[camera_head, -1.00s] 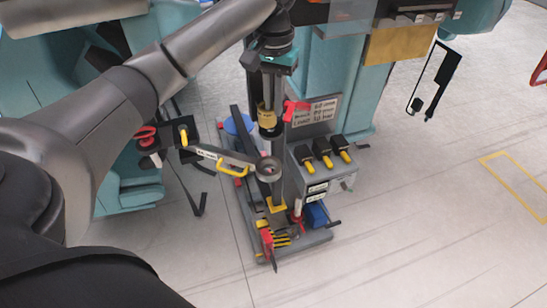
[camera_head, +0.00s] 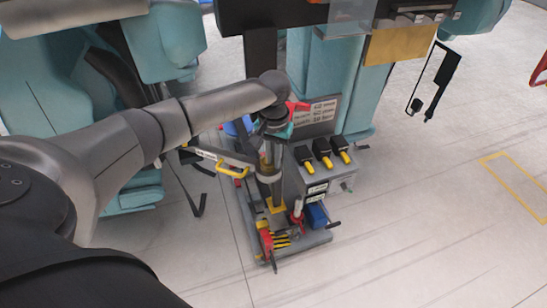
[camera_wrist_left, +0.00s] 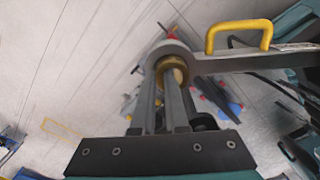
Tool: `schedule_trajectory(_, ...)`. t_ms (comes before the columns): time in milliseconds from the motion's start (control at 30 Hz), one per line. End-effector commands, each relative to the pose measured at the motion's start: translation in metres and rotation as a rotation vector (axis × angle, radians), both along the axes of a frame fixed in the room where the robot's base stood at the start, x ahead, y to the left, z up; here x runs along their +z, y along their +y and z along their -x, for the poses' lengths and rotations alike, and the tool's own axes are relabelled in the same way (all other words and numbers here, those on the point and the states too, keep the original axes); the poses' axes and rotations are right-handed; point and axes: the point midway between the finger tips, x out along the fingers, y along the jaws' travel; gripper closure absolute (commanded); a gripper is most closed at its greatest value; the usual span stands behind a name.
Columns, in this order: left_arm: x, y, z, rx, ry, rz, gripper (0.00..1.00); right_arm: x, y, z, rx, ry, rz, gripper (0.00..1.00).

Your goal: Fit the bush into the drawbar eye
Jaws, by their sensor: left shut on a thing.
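The drawbar (camera_head: 222,158) is a flat grey bar with a yellow handle (camera_head: 233,173), ending in a round grey eye (camera_head: 271,177). My left gripper (camera_head: 269,160) points down directly over the eye. In the left wrist view its two fingers (camera_wrist_left: 170,92) are shut on the brass bush (camera_wrist_left: 173,67). There the bush lines up with the eye (camera_wrist_left: 165,48) and appears at or within its ring. The fingers hide part of the bush, so I cannot tell how deep it sits. My right gripper is not in view.
A panel of black-and-yellow levers (camera_head: 322,150) is to the right. Teal machinery (camera_head: 335,75) rises behind; open floor lies right.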

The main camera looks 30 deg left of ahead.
Motion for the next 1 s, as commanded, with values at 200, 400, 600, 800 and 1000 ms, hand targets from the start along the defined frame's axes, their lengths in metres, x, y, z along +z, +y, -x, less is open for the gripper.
schedule_trajectory(200, 0.000, 0.000, 0.000, 0.000, -0.001, 0.000, 1.00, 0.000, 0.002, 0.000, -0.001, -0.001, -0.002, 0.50)
schedule_trajectory(400, -0.002, 0.000, 0.000, 0.001, -0.001, 0.000, 0.81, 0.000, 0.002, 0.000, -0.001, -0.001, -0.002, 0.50)
schedule_trajectory(600, -0.002, 0.000, 0.000, 0.001, -0.001, 0.000, 0.59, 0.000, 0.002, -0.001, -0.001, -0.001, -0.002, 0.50)
schedule_trajectory(800, -0.002, 0.000, 0.000, 0.001, -0.001, 0.000, 0.59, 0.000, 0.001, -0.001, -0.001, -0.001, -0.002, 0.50)
schedule_trajectory(1000, 0.010, 0.001, -0.001, 0.002, -0.004, -0.001, 0.59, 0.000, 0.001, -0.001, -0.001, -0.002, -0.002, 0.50)
